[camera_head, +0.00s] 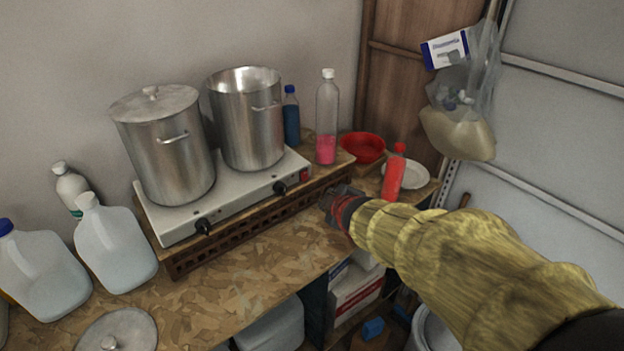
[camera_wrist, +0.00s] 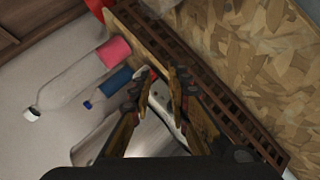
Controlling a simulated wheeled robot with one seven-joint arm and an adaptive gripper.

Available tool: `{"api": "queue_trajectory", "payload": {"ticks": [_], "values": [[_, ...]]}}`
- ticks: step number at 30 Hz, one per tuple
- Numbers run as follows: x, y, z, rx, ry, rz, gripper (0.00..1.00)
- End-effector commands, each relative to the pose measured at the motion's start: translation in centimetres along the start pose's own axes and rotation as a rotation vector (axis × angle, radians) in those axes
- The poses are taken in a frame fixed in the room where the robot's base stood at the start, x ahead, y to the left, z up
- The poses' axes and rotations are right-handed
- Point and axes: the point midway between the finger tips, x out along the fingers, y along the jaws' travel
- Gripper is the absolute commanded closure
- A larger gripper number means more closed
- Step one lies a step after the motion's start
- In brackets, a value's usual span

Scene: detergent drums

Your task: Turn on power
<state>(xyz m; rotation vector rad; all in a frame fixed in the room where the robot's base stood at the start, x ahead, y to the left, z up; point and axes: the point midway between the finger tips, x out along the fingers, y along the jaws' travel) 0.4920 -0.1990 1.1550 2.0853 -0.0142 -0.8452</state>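A white two-burner hot plate (camera_head: 175,227) carries two steel pots on the wooden bench. A small red switch (camera_head: 304,175) sits at the right end of its front panel, beside a black knob (camera_head: 280,188); another black knob (camera_head: 203,226) is further left. My gripper (camera_head: 338,205) is right of the red switch and apart from it, near the bench's front edge. In the wrist view my gripper (camera_wrist: 163,82) shows a gap between its fingers and holds nothing. A small red spot near the fingertips there may be the switch. The fingertips are unclear in the head view.
A lidded pot (camera_head: 165,150) and an open pot (camera_head: 247,125) stand on the hot plate. A brown slatted rack (camera_head: 240,232) is beneath it. A pink-filled bottle (camera_head: 327,115), blue bottle (camera_head: 291,118), red bowl (camera_head: 362,147) and red bottle (camera_head: 394,175) crowd the right. The front bench is mostly clear.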

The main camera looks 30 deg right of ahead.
Motion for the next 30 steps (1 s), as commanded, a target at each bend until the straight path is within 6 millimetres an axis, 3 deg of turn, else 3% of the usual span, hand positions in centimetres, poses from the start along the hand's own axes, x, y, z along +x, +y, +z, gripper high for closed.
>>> {"api": "queue_trajectory", "payload": {"ticks": [6,13,21,30], "values": [[4.1,2.1,2.0,-0.261,0.116,0.065,0.96],[6.0,1.7,3.7,-0.484,0.288,0.140,1.00],[4.9,0.1,5.0,-0.623,0.484,0.265,1.00],[3.5,-0.6,5.3,-0.656,0.567,0.342,1.00]]}}
